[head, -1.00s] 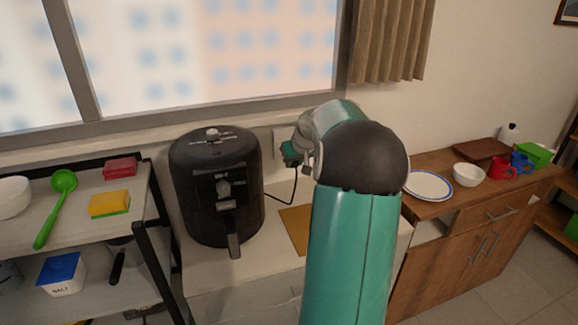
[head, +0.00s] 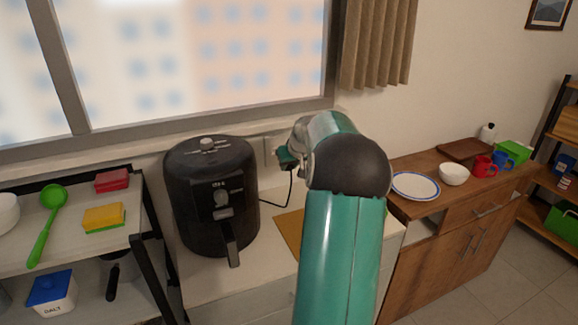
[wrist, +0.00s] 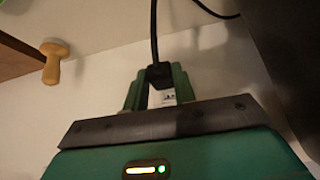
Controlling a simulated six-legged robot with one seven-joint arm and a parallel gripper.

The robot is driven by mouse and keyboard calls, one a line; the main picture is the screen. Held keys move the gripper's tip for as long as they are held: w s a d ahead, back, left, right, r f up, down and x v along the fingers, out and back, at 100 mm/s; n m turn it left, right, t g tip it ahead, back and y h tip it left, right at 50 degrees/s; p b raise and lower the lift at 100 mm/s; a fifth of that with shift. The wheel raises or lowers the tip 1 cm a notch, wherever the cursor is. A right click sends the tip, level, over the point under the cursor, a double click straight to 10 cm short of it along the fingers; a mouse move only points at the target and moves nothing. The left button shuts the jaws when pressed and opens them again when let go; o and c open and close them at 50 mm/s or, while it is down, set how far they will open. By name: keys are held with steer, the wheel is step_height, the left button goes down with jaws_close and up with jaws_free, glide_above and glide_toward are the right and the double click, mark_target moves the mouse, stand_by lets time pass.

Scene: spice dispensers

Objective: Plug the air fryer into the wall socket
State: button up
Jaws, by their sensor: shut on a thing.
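The black air fryer (head: 207,200) stands upright on the white counter in the head view, left of my arm. Its black cord (head: 272,204) runs from behind it up to my gripper (head: 287,158), which is close to the wall. In the wrist view my gripper (wrist: 158,90) is shut on the black plug (wrist: 160,74), with the cord rising from it. A pale wall socket plate (head: 269,150) shows just left of and behind my gripper in the head view. A small white piece with dark marks (wrist: 168,97) shows between the fingers; whether the plug touches the socket is hidden.
A brown board (head: 288,232) lies on the counter beside the air fryer. A rack (head: 150,215) with sponges and a green ladle stands left. A wooden cabinet (head: 440,235) with a plate (head: 416,186), bowl and mugs stands right. The window sill is above.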

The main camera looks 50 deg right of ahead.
steer(key=shift+w+d, duration=0.45)
steer(key=shift+w, duration=0.3)
steer(key=shift+w+d, duration=0.5)
steer(key=shift+w, duration=0.3)
steer(key=shift+w+d, duration=0.45)
steer(key=shift+w, duration=0.3)
steer(key=shift+w+d, duration=0.3)
steer(key=shift+w, duration=0.25)
steer(key=shift+w+d, duration=0.3)
steer(key=shift+w, duration=0.25)
steer(key=o, duration=1.1)
steer(key=shift+c, duration=0.2)
steer(key=v, duration=1.3)
steer(key=shift+s+r, duration=0.25)
steer(key=shift+r, duration=0.05)
steer(key=shift+a, duration=0.15)
steer(key=shift+s+a, duration=0.1)
